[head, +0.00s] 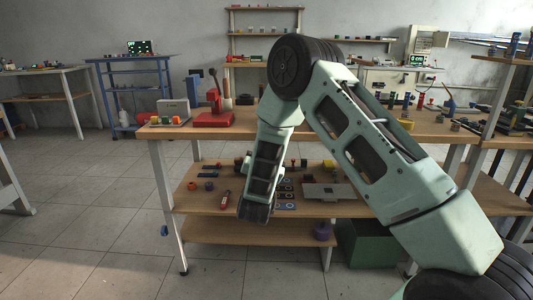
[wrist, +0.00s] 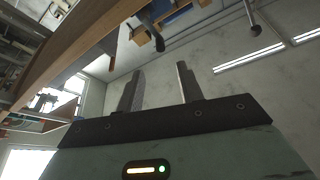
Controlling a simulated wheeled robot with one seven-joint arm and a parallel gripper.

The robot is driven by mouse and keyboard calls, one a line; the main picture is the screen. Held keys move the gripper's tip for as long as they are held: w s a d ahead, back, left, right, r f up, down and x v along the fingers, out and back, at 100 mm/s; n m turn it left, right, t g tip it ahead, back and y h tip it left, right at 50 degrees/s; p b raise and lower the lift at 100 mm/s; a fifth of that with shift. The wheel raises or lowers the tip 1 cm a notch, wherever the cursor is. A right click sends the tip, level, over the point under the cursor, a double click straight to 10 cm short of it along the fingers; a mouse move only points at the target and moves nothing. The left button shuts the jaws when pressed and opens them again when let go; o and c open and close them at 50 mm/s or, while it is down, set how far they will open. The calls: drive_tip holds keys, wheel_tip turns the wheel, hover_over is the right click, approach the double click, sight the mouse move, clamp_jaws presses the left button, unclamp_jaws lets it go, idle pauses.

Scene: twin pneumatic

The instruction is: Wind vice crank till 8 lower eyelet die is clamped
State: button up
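My gripper (wrist: 158,82) shows in the wrist view with its two grey fingers apart and nothing between them. In the head view my arm bends down in front of the workbench, and the fingers cannot be made out. Past the fingers in the wrist view, a dark rod with a rounded end (wrist: 254,28) hangs at the top. A second dark knobbed part (wrist: 155,38) and a blue part (wrist: 172,8) are beside it. I cannot tell whether these belong to the vice and its crank. I cannot pick out the number 8 lower eyelet die.
The wooden workbench (head: 405,123) carries a red hand press (head: 213,112) and a grey box-like device (head: 174,109). Its lower shelf (head: 190,202) holds several small parts. A green bin (head: 366,246) stands underneath at right.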

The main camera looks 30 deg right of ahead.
drive_tip(key=shift+v, duration=1.05)
